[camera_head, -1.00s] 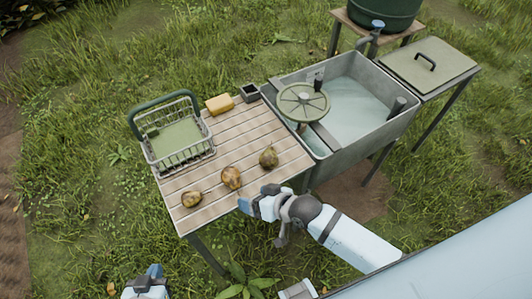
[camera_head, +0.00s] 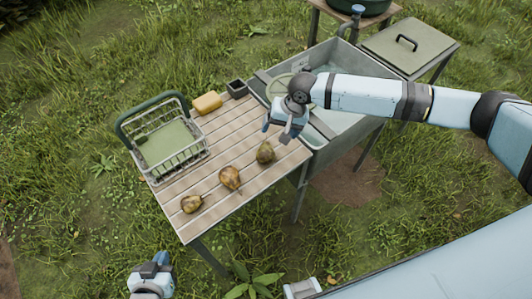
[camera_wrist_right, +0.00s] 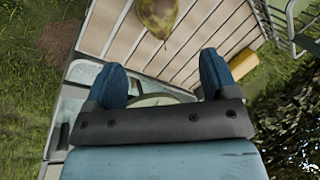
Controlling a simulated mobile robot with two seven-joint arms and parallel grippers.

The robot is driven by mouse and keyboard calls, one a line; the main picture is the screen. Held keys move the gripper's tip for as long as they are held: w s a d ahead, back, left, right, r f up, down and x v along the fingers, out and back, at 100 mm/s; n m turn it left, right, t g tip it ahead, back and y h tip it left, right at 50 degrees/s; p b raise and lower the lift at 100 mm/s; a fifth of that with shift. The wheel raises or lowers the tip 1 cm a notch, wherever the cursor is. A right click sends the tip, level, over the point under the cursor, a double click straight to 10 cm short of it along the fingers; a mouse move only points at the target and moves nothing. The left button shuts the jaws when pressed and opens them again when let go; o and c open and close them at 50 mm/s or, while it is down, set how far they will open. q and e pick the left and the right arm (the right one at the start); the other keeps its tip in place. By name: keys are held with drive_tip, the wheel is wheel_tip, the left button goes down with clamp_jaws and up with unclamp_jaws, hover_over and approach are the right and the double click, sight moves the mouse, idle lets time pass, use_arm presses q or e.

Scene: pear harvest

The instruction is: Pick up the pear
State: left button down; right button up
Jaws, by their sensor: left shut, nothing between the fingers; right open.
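Three pears lie on the slatted table (camera_head: 215,205): a brownish pear (camera_head: 191,204) near the left front corner, a brown pear (camera_head: 230,178) in the middle, and a greener pear (camera_head: 265,153) on the right. My right gripper (camera_head: 278,134) is open and empty, above the table's right end, just behind the greener pear. In the right wrist view a greenish-brown pear (camera_wrist_right: 158,16) lies beyond the open fingertips (camera_wrist_right: 163,75), cut by the top edge. My left gripper (camera_head: 158,262) is shut and empty, low at the bottom left, away from the table.
A wire basket (camera_head: 205,153) with a green handle stands at the table's left back. A yellow block (camera_head: 207,102) and a small dark pot (camera_head: 237,89) are at the back edge. A water-filled sink (camera_head: 352,128) adjoins on the right, partly hidden by my right arm.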

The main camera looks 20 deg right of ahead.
sight(269, 148)
drive_tip(key=x, duration=0.7)
drive_tip(key=shift+a+f, duration=0.1)
drive_tip(key=shift+a, duration=0.05)
drive_tip(key=p+x, duration=0.1)
drive_tip(key=x, duration=0.4)
drive_tip(key=shift+f, duration=0.4)
drive_tip(key=c, duration=0.8)
drive_tip(key=shift+o, duration=0.2)
drive_tip(key=shift+r, duration=0.1)
wheel_tip(269, 148, up, 20)
drive_tip(key=b, duration=0.1)
drive_tip(key=s+d+r+n+g+p, duration=0.1)
drive_tip(key=s+d+r+n+p, duration=0.1)
drive_tip(key=s+d+r+n, duration=0.2)
drive_tip(key=s+d+r, duration=0.2)
drive_tip(key=s+d, duration=0.1)
drive_tip(key=s, duration=0.1)
drive_tip(key=shift+s+d+r, duration=0.2)
drive_tip(key=shift+d+r, duration=0.05)
drive_tip(key=shift+d, duration=0.05)
